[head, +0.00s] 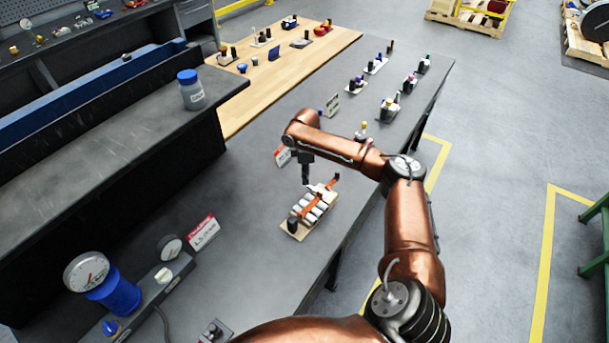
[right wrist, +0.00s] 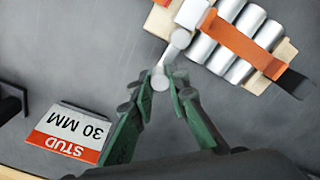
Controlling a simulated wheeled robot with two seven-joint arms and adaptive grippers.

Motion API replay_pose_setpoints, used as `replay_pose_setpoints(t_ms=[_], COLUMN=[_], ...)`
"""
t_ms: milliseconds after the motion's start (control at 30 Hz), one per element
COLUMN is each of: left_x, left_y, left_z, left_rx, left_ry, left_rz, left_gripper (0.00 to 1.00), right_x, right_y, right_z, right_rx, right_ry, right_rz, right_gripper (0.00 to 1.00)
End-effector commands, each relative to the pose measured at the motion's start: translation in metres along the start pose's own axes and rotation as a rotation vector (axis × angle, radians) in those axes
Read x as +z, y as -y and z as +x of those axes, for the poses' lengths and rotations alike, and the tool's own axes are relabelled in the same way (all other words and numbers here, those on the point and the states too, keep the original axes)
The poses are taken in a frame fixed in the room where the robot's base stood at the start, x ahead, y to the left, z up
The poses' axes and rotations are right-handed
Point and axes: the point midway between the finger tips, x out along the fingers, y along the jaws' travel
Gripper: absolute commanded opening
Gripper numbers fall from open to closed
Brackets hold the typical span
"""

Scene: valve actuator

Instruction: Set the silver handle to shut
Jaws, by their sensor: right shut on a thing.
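The silver handle (right wrist: 174,52) is a short lever with a rounded knob end, in the right wrist view at top centre. It sticks out from a white block (right wrist: 192,13) at the end of a row of silver cylinders (right wrist: 232,48) under an orange strap (right wrist: 240,42). This assembly sits on a pale wooden board (head: 297,236) on the grey bench in the head view. My right gripper (head: 306,184) points down at its far end. In the right wrist view its green fingers (right wrist: 160,88) are shut on the handle's knob end. My left gripper is not in view.
A red and white "STUD 30 MM" card (right wrist: 68,133) stands near the right gripper. A pressure gauge (head: 86,271), a small gauge (head: 170,246) and another card (head: 202,232) are at lower left. Several small assemblies stand farther along the bench.

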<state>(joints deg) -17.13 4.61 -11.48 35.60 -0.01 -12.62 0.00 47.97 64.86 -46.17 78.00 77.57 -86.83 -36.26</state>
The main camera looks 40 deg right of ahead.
Motion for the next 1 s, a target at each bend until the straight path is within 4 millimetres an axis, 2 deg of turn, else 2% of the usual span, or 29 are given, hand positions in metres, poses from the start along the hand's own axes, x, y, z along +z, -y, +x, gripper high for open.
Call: replay_pose_setpoints(t_ms=[33, 500, 800, 1000], left_x=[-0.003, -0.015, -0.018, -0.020], left_y=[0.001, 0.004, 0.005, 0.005], left_z=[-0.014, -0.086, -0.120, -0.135], left_rx=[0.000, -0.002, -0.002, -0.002], left_ry=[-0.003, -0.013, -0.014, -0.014], left_rz=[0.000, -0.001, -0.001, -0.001], left_gripper=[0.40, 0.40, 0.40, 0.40], right_x=[0.003, 0.020, 0.032, 0.039], right_y=[0.000, -0.011, -0.013, -0.014], right_z=[-0.005, -0.005, -0.004, -0.002], right_rx=[-0.004, -0.004, -0.004, -0.002], right_ry=[0.002, 0.001, 0.001, 0.001], right_rz=[0.036, 0.466, 0.728, 0.858], right_gripper=[0.00, 0.00, 0.00, 0.00])
